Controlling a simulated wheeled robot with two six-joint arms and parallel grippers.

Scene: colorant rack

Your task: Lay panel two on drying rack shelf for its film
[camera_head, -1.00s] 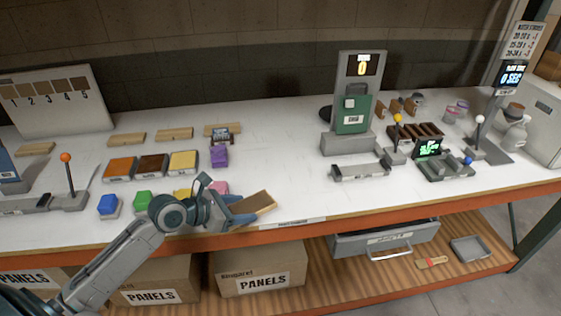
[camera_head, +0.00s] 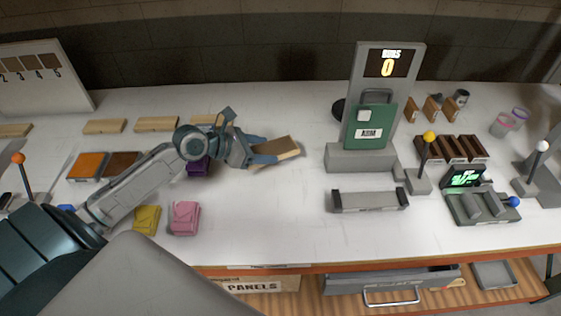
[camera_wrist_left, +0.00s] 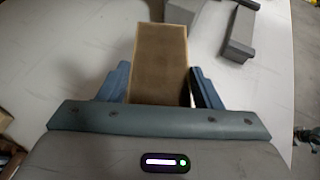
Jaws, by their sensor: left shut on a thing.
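A tan wooden panel (camera_head: 282,148) is held by my left gripper (camera_head: 264,151) over the white table, left of the grey display stand. In the left wrist view the panel (camera_wrist_left: 161,50) stands out between the two blue fingers, which close on its sides. The panel looks tilted, and I cannot tell its exact height above the table. My right gripper is not in view. Upright brown panels stand in a small row (camera_head: 432,108) at the back right.
The display stand (camera_head: 375,110) with a green unit and a low grey tray (camera_head: 370,200) are right of the gripper. Yellow (camera_head: 147,220) and pink (camera_head: 185,218) blocks lie near my arm. The table centre is clear.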

